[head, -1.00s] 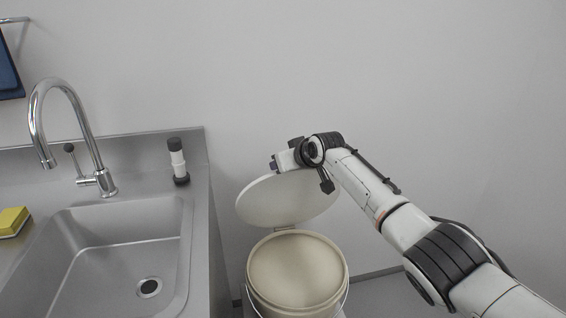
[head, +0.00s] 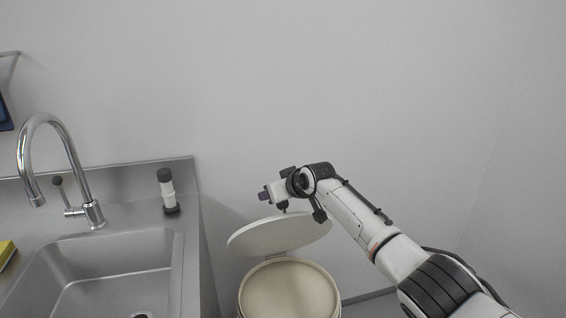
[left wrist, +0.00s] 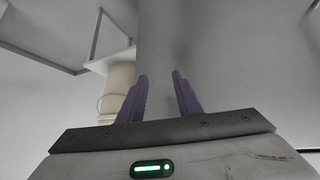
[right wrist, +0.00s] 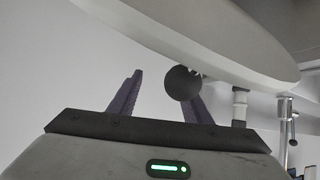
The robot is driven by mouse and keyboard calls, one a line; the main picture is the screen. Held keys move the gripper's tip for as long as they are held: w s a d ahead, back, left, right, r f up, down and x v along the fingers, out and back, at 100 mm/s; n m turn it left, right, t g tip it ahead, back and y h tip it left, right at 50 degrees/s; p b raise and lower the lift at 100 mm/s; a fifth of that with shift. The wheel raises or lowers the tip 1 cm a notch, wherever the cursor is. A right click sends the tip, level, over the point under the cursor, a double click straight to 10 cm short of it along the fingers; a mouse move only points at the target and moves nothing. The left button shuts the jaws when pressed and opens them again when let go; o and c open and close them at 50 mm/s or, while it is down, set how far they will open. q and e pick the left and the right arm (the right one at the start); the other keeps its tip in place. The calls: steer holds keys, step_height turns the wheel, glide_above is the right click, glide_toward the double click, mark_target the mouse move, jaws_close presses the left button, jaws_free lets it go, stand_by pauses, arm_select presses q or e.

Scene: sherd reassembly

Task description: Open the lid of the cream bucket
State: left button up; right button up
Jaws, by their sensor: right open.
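The cream bucket (head: 289,291) stands at the lower middle of the head view, right of the sink counter. Its pale lid (head: 280,236) is raised and tilted on a hinge at the rim, leaving the bucket's mouth uncovered. My right gripper (head: 266,195) is at the lid's upper edge. The right wrist view shows its fingers (right wrist: 160,95) spread, with a dark round knob (right wrist: 182,83) near the right finger and the lid (right wrist: 210,35) close above. My left gripper (left wrist: 158,92) is open and empty. The bucket also shows behind it in the left wrist view (left wrist: 119,78).
A steel sink with a faucet (head: 75,170) fills the left. A black-and-white cylinder (head: 167,190) stands on the counter. A yellow sponge (head: 6,252) is at the left edge. The wall behind the bucket is bare.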

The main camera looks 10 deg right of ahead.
steer(key=s+d+r+p, duration=0.2)
steer(key=r+p, duration=0.3)
steer(key=r, duration=0.5)
steer(key=shift+s, duration=0.7)
stand_by(0.3)
steer(key=b+v, duration=0.1)
steer(key=v, duration=0.9)
steer(key=shift+s+d, duration=0.1)
steer(key=shift+s, duration=0.05)
